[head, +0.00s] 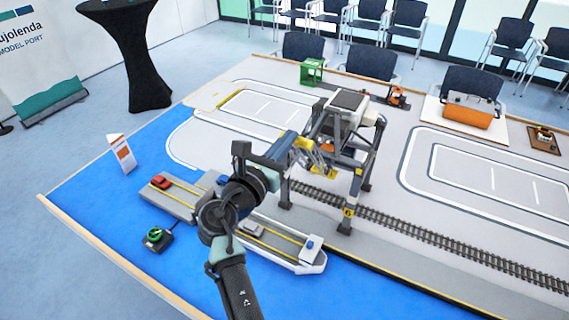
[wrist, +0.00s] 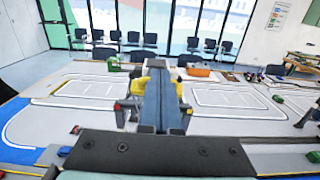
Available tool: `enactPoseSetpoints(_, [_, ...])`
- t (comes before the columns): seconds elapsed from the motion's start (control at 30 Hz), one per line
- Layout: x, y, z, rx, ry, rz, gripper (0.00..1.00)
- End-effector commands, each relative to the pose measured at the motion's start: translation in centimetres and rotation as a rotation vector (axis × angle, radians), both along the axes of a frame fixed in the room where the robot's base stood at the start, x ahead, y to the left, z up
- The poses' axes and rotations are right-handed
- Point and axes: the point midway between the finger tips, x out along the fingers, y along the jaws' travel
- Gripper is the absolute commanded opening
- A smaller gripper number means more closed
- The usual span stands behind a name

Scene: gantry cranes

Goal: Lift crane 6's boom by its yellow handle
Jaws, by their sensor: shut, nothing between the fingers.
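Crane 6 is the grey gantry crane (head: 348,108) standing over the rail track, with a yellow plate low on its near leg (head: 348,212). Its boom (head: 318,160), with yellow parts, slants out from the frame toward my arm. In the wrist view the blue-grey boom (wrist: 152,98) runs straight ahead with yellow on both sides. My gripper (head: 272,153) is beside the boom's near end, close to a yellow part (head: 287,138). It is shut and empty. The fingertips and the handle are not clearly visible, so I cannot tell whether they touch.
A grey ship (head: 285,247) lies on the blue water area below my arm. A red car (head: 161,182) and a green wheel control (head: 155,234) are at left. An orange box (head: 468,112) and a green frame (head: 311,71) stand at the back. Open floor-marked lanes lie right.

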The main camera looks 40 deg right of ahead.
Motion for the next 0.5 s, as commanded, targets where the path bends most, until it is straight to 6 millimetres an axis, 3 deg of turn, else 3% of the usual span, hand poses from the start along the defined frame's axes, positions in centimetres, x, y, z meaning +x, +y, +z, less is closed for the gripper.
enactPoseSetpoints(0.03, [0.4,-1.0,1.1,-0.001,-0.002,-0.004,0.00])
enactPoseSetpoints(0.2, [1.5,-3.1,2.6,0.000,0.000,-0.003,0.00])
enactPoseSetpoints(0.5, [2.4,-5.1,3.6,0.001,0.000,-0.002,0.00])
